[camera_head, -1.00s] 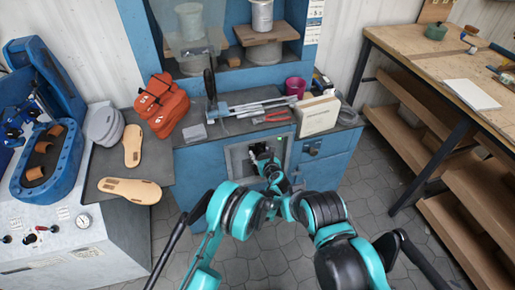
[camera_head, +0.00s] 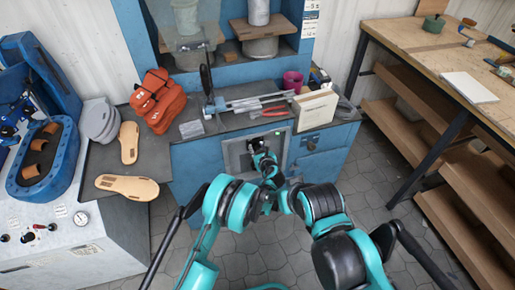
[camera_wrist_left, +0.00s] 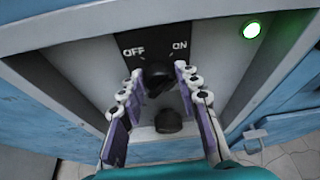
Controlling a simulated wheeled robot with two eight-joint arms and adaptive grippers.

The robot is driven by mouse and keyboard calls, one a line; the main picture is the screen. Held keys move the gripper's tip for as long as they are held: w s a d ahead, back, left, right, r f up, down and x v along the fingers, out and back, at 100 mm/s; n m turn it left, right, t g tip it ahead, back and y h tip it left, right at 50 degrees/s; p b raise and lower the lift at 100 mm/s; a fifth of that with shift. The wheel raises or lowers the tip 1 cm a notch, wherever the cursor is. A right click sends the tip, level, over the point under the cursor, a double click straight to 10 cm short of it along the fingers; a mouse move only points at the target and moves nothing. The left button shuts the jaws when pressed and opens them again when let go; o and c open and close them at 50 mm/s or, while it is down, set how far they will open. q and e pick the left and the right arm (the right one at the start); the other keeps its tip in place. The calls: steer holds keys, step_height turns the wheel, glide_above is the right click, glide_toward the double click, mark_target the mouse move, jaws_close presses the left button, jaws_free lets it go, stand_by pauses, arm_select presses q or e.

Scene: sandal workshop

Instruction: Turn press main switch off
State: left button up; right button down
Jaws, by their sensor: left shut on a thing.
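The main switch, a black rotary knob (camera_wrist_left: 157,76), sits on a dark plate marked OFF at left and ON at right in the left wrist view. A round green lamp (camera_wrist_left: 252,29) glows to its upper right. My left gripper (camera_wrist_left: 158,88) has its purple-padded fingers on either side of the knob, shut on it. The knob's exact pointing is hard to tell. In the head view my left gripper (camera_head: 258,148) is at the grey switch panel (camera_head: 232,158) in the blue cabinet front, hiding most of the switch.
A rounded dark knob (camera_wrist_left: 168,121) sits just below the switch. The blue cabinet (camera_head: 195,180) bears an orange bag (camera_head: 158,103), metal rods and a cream box (camera_head: 314,108). A wooden bench (camera_head: 430,60) stands at right, the sandal machine (camera_head: 45,165) at left.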

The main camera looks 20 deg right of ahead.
arm_select(q)
steer(key=n+h, duration=0.2)
steer(key=shift+a+n, duration=0.25)
steer(key=shift+n, duration=0.15)
steer(key=n+h, duration=0.1)
steer(key=n, duration=0.2)
steer(key=shift+a+f+t+h, duration=0.15)
steer(key=shift+f+t+h, duration=0.05)
steer(key=shift+t+h, duration=0.2)
steer(key=n, duration=0.1)
steer(key=n+t+h, duration=0.1)
steer(key=n, duration=0.1)
steer(key=shift+a+f+n+h, duration=0.1)
steer(key=shift+f+n+h, duration=0.1)
steer(key=shift+n+h, duration=0.1)
steer(key=shift+f+n+t+h, duration=0.1)
steer(key=shift+n+t+h, duration=0.5)
steer(key=shift+n, duration=1)
steer(key=o, duration=1.1)
steer(key=shift+n, duration=0.3)
